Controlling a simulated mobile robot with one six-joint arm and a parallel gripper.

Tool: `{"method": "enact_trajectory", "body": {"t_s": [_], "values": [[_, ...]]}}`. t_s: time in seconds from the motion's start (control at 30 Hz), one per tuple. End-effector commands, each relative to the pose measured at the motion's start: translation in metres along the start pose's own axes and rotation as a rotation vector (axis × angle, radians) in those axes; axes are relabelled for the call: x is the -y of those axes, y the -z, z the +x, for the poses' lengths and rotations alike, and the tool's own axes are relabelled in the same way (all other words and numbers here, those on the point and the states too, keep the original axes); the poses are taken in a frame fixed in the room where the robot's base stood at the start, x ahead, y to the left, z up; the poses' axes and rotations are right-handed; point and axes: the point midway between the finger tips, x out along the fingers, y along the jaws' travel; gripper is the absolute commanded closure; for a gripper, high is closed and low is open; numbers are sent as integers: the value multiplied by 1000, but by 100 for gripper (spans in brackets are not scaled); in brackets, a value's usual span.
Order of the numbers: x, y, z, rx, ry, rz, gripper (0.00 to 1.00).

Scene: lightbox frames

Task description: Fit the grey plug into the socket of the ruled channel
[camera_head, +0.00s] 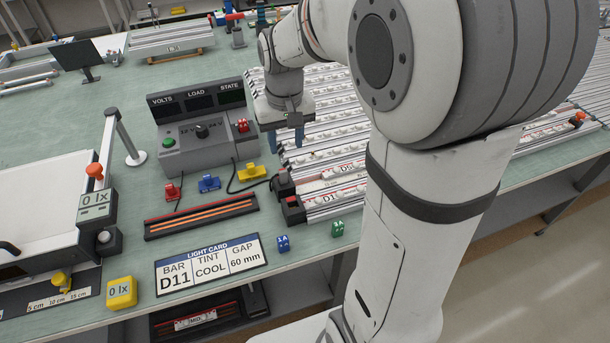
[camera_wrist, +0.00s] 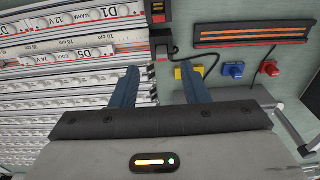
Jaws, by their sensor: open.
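A dark grey plug (camera_head: 284,183) on a black cable is at the left end of the channel rows; it also shows in the wrist view (camera_wrist: 160,42). The ruled channel (camera_head: 328,209) with printed centimetre marks lies at the near side of the rows, also in the wrist view (camera_wrist: 75,45). A black end block with a red patch (camera_head: 293,211) is beside the plug. I cannot tell whether this block is the socket, or whether the plug touches it. My gripper (camera_head: 289,138) points down above the rows, its blue fingers apart and empty (camera_wrist: 160,88). The plug is beyond the fingertips in the wrist view.
A grey power unit (camera_head: 203,135) stands left of the rows. Red (camera_head: 173,192), blue (camera_head: 209,183) and yellow (camera_head: 251,173) connectors lie in front of it. A black tray with orange strips (camera_head: 201,216) and a light card (camera_head: 211,264) are nearer. Small blue (camera_head: 283,243) and green (camera_head: 337,229) blocks sit near the edge.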

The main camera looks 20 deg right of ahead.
Motion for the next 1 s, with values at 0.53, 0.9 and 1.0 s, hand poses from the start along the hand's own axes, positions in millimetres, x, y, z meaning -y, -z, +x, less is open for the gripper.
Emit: {"method": "enact_trajectory", "body": {"t_s": [0.53, 0.9, 1.0], "values": [[-1, -158, -30, -202, -1, 3, 59], [-1, -163, -28, -208, -2, 3, 59], [-1, -163, -28, -208, -2, 3, 59]]}}
